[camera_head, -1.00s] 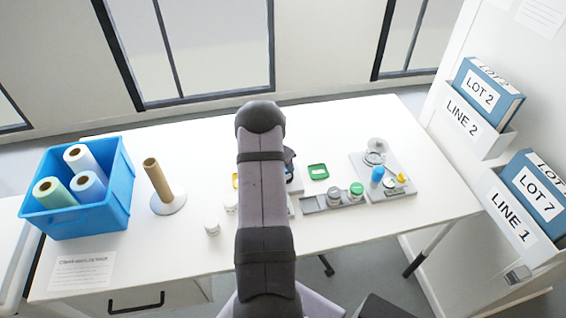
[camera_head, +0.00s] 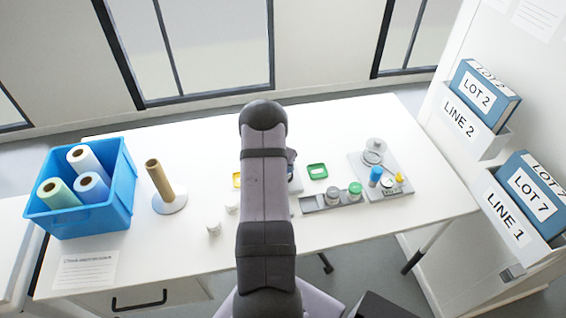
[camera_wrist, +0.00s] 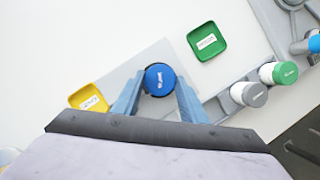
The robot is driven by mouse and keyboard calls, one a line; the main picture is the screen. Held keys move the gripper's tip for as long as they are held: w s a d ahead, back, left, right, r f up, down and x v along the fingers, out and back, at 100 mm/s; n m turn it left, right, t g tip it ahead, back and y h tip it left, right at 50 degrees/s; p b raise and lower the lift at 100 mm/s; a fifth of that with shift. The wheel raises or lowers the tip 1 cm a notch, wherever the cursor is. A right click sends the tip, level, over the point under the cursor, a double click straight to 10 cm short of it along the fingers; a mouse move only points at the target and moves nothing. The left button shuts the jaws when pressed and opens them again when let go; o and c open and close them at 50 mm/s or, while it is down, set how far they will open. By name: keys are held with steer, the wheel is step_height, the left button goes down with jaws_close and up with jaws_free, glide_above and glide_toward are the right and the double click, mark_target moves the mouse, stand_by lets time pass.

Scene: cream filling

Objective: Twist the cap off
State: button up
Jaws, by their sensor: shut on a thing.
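A round blue cap (camera_wrist: 158,76) with small white lettering shows from above in the wrist view, on a dark-rimmed round piece at the pale grey plate (camera_wrist: 150,56). My gripper (camera_wrist: 161,84) has its two blue fingers on either side of the cap and is shut on it. The container below the cap is hidden, so I cannot tell whether the cap has turned or lifted. In the head view my own arm covers the cap and most of the gripper.
A green tray (camera_wrist: 207,41) and a yellow tray (camera_wrist: 88,98) lie near the plate. A grey-capped jar (camera_wrist: 248,94) and a green-capped jar (camera_wrist: 279,73) stand in a rack at right. A blue bin (camera_head: 82,190) with rolls stands far left.

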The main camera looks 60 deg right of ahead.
steer(key=shift+s+r+n+t+p, duration=0.1)
steer(key=shift+n+t+p, duration=0.5)
steer(key=shift+n+p, duration=2.35)
steer(key=shift+m+p, duration=0.75)
steer(key=shift+p, duration=1.25)
steer(key=o, duration=0.9)
steer(key=shift+f+m+b, duration=0.2)
steer(key=shift+m+b, duration=0.2)
steer(key=shift+b, duration=0.2)
steer(key=shift+m+g+b, duration=0.4)
steer(key=shift+m+b, duration=0.8)
steer(key=shift+b, duration=1.05)
steer(key=shift+w+r+m+g+b, duration=0.1)
steer(key=shift+m+g+b, duration=0.15)
steer(key=shift+m+b, duration=0.5)
steer(key=shift+w+r+m+g+b, duration=0.1)
steer(key=shift+m+g+b, duration=0.15)
steer(key=shift+m+b, duration=0.45)
steer(key=shift+f+m+b, duration=0.2)
steer(key=shift+m+b, duration=0.05)
steer(key=shift+b, duration=0.4)
